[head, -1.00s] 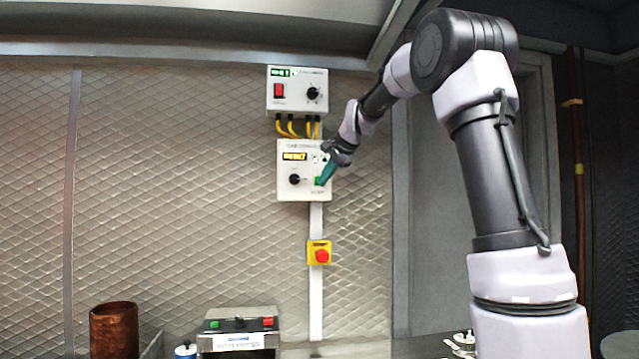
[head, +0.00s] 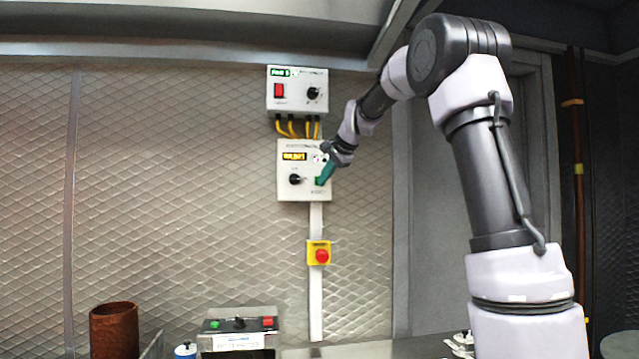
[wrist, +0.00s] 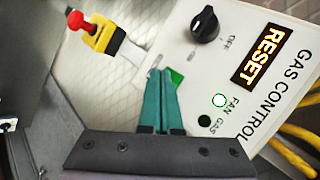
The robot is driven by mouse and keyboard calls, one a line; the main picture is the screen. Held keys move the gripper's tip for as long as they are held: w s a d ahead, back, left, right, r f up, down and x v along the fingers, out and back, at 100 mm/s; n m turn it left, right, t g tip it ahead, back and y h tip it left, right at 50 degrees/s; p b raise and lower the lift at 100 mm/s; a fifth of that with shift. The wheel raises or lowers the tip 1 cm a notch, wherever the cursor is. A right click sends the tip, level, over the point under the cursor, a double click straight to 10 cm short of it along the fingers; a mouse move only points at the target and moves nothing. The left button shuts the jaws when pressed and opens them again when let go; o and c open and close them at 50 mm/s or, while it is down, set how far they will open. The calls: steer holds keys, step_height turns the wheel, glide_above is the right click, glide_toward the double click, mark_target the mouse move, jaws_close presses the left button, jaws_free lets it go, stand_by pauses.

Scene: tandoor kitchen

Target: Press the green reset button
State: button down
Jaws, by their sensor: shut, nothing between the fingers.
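The green reset button (wrist: 177,77) is on the lower right of the white gas control box (head: 288,160). In the wrist view my gripper (wrist: 161,72) is shut and empty, and its teal fingertips are at the button, covering part of it. I cannot tell whether they touch it or press it in. In the head view my gripper (head: 322,180) reaches the box from the right and hides the button. The box's display (wrist: 262,54) reads RESET in the wrist view. A black knob (wrist: 205,25) is beside it.
Above is another white box (head: 297,90) with a red switch, joined by yellow cables (head: 292,127). A red emergency button on a yellow housing (head: 318,252) is below. A copper-coloured cylinder (head: 114,330) and a box with coloured buttons (head: 238,324) stand lower left.

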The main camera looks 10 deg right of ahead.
steer(key=shift+w, duration=0.45)
stand_by(0.3)
steer(key=shift+s, duration=0.85)
steer(key=shift+s, duration=0.1)
steer(key=s, duration=0.4)
steer(key=shift+s, duration=0.4)
stand_by(0.6)
